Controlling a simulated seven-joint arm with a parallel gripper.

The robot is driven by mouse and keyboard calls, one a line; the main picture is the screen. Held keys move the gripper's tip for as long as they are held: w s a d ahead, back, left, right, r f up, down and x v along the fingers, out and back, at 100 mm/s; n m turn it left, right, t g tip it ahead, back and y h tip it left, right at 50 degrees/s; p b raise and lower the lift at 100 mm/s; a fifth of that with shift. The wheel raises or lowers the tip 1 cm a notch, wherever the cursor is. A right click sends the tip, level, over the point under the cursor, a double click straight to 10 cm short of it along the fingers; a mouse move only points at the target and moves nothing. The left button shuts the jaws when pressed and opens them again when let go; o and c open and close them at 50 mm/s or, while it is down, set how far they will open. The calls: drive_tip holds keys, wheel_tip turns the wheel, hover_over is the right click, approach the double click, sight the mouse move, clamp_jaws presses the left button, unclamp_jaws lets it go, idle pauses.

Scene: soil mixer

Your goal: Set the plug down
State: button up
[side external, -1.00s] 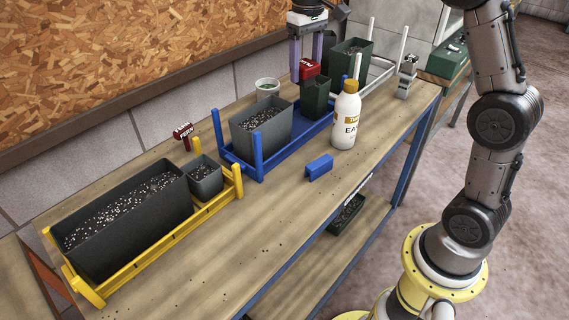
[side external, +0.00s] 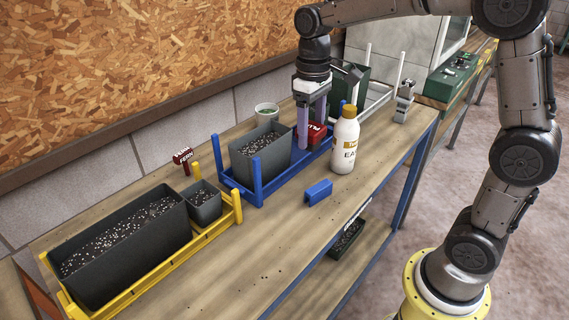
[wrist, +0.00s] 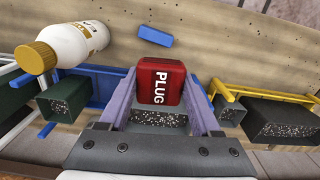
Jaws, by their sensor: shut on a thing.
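The plug (wrist: 161,85) is a red block with white lettering that reads PLUG. In the wrist view it sits between the two pale purple fingers of my gripper (wrist: 160,108), which is shut on it. In the side view the red plug (side external: 317,133) shows low by the fingers of my gripper (side external: 313,130), over the right part of the blue tray (side external: 267,188). The fingers partly cover it. Its underside is hidden, and I cannot tell whether it touches anything below.
A grey soil-filled planter (side external: 258,150) stands in the blue tray, left of my fingers. A white bottle (side external: 345,155) stands close on the right. A blue block (side external: 318,191) lies in front. A yellow tray (side external: 200,236) holds another planter and pot. The front bench top is mostly clear.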

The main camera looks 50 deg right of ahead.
drive_tip(key=s+d+f, duration=0.2)
drive_tip(key=s, duration=1)
drive_tip(key=shift+m, duration=0.4)
drive_tip(key=w+f, duration=0.1)
drive_tip(key=w, duration=0.1)
drive_tip(key=w+d+f, duration=0.1)
drive_tip(key=w, duration=0.2)
drive_tip(key=w+f, duration=0.1)
drive_tip(key=w, duration=0.2)
drive_tip(key=shift+d+f, duration=0.2)
drive_tip(key=shift+f, duration=0.2)
drive_tip(key=w+f, duration=0.5)
drive_tip(key=shift+d+f, duration=0.2)
drive_tip(key=shift+d, duration=0.15)
drive_tip(key=shift+w+f, duration=0.15)
drive_tip(key=shift+f, duration=0.8)
drive_tip(key=shift+w+f, duration=0.1)
drive_tip(key=shift+f, duration=0.8)
drive_tip(key=shift+f, duration=0.1)
drive_tip(key=o, duration=1.4)
